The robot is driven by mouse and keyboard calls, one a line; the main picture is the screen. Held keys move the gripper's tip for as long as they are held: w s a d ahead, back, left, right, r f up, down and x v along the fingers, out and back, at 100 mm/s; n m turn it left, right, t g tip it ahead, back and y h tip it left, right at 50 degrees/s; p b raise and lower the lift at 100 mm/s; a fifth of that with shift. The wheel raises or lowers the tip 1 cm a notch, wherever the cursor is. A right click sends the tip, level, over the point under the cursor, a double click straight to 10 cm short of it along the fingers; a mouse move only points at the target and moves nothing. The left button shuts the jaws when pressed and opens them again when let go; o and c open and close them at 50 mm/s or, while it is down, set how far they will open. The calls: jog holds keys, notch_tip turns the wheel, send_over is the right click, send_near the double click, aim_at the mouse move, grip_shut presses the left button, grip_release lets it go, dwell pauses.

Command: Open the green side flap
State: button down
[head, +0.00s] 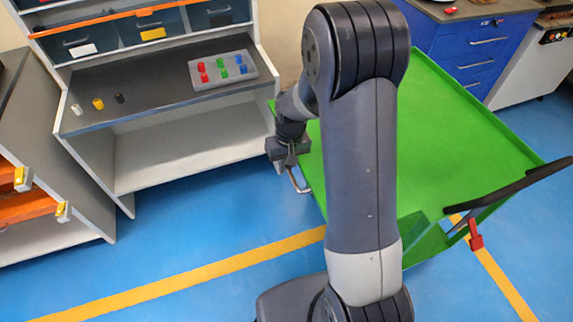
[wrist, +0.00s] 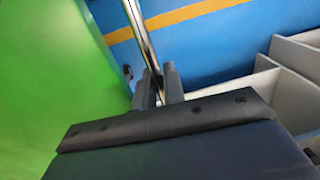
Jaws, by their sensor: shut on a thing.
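A green cart (head: 465,140) with a raised rim stands right of and behind my arm. Its green surface also fills the left of the wrist view (wrist: 45,75). A shiny metal bar handle (head: 299,182) is at the cart's left side, and it runs down between my fingers in the wrist view (wrist: 140,32). My gripper (head: 289,160) is shut on this handle; its fingers (wrist: 158,88) close around the bar. My arm hides much of the cart's left side, so I cannot tell the flap's full outline or how far it is open.
A grey workbench (head: 150,95) with a tray of colored pegs (head: 222,71) stands left of the cart. Blue drawers (head: 470,50) stand behind. Blue floor lies clear at front left.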

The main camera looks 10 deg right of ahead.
jog(key=shift+r, duration=0.35)
jog(key=c, duration=1.9)
grip_release()
jog(key=r, duration=1.1)
jog(key=shift+d, duration=0.4)
jog(key=shift+f, duration=0.2)
jog(key=f, duration=1.1)
jog(key=shift+a, duration=0.4)
jog(key=shift+f, duration=0.25)
jog(key=shift+r, duration=0.2)
